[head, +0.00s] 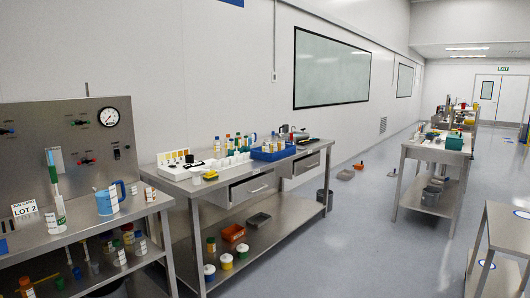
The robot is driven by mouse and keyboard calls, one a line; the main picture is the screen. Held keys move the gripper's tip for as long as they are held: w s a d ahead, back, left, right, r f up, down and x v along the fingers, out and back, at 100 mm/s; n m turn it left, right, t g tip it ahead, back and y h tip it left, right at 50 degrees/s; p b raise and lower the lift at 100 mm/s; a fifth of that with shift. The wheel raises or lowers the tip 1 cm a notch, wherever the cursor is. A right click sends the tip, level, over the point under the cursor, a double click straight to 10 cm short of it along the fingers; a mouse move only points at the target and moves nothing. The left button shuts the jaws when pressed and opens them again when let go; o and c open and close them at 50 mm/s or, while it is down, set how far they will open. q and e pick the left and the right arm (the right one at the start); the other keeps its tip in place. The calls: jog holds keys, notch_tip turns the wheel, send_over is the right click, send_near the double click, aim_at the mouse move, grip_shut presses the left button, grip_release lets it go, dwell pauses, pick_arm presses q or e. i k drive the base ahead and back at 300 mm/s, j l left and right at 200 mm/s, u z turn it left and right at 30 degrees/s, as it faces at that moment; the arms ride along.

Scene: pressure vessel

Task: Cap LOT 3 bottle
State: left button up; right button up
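I cannot pick out a LOT 3 bottle or its cap, as the labels are too small to read. A card reading LOT 2 (25,211) stands on the left bench. Beside it are a tall measuring cylinder (57,208) with a green part and a blue jug (107,200). Several small labelled bottles stand on the left bench's lower shelf. More bottles with coloured caps stand on the middle bench, some in or by a blue tray (259,155). Neither of my grippers is in view.
A panel with a gauge (108,117) backs the left bench. Another loaded bench (430,152) stands to the right.

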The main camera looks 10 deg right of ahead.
aim_at(265, 145)
jog(key=i+l, duration=0.2)
jog(key=i, duration=0.85)
jog(key=i+l+z, duration=0.1)
jog(key=i+l, duration=0.15)
jog(key=i, duration=0.8)
jog(key=i+l+z, duration=0.1)
jog(key=i, duration=0.95)
jog(key=u, duration=0.3)
jog(key=i+l+u, duration=0.15)
jog(key=u, duration=0.2)
jog(key=i+l+u, duration=0.15)
jog(key=l+u, duration=0.25)
jog(key=i+l+u, duration=0.1)
jog(key=l+u, duration=0.25)
jog(key=i+l+u, duration=0.15)
jog(key=l, duration=0.95)
jog(key=i+l+u, duration=0.2)
jog(key=l, duration=0.85)
jog(key=l+u, duration=0.15)
jog(key=l, duration=0.95)
